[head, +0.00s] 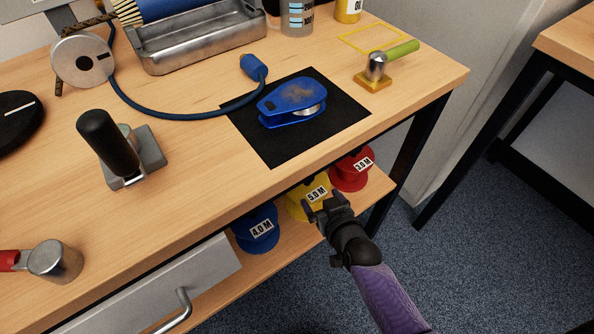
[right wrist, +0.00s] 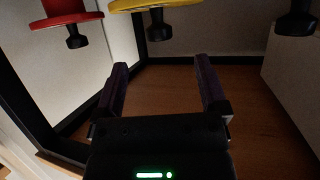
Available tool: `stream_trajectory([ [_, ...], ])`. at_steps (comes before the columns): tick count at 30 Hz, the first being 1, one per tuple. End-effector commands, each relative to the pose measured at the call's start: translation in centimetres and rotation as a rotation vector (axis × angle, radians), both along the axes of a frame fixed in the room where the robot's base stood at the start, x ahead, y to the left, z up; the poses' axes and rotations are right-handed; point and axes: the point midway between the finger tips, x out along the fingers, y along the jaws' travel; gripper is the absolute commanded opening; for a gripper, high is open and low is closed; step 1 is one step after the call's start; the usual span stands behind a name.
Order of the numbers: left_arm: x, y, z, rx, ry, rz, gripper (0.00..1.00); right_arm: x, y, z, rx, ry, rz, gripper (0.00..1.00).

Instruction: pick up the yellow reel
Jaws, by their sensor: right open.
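The yellow reel (head: 297,205), labelled 5.0 M, stands on the shelf under the table top, between a blue reel and a red reel. My right gripper (head: 322,211) is in front of it in the head view and hides its lower right part. In the right wrist view the yellow reel (right wrist: 155,4) shows only at the top edge, with a black knob. My right gripper's fingers (right wrist: 163,65) are apart with nothing between them, and the reel lies beyond their tips. My left gripper is not in view.
The blue reel (head: 257,232), labelled 4.0 M, is left of the yellow one, and the red reel (head: 351,170), labelled 3.0 M, is right. The table top overhangs the shelf. A drawer (head: 150,290) is at left, and a black table leg (head: 405,160) at right.

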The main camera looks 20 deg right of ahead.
Motion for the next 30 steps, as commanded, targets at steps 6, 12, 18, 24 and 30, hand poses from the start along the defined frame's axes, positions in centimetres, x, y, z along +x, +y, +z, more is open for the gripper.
stream_trajectory([
  [6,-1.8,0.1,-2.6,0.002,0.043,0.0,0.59,3.6,0.3,-2.2,0.002,0.003,-0.001,0.92],
  [12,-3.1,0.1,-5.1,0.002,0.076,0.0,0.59,7.3,0.4,-3.1,0.002,0.002,-0.001,0.92],
  [18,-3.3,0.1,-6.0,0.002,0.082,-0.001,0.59,9.3,0.5,-3.3,0.0,0.002,0.0,0.92],
  [24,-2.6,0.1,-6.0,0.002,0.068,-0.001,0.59,9.3,0.5,-3.0,0.0,0.0,0.0,0.84],
  [30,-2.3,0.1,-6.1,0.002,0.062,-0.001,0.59,9.3,0.5,-3.0,0.0,0.0,0.0,0.42],
])
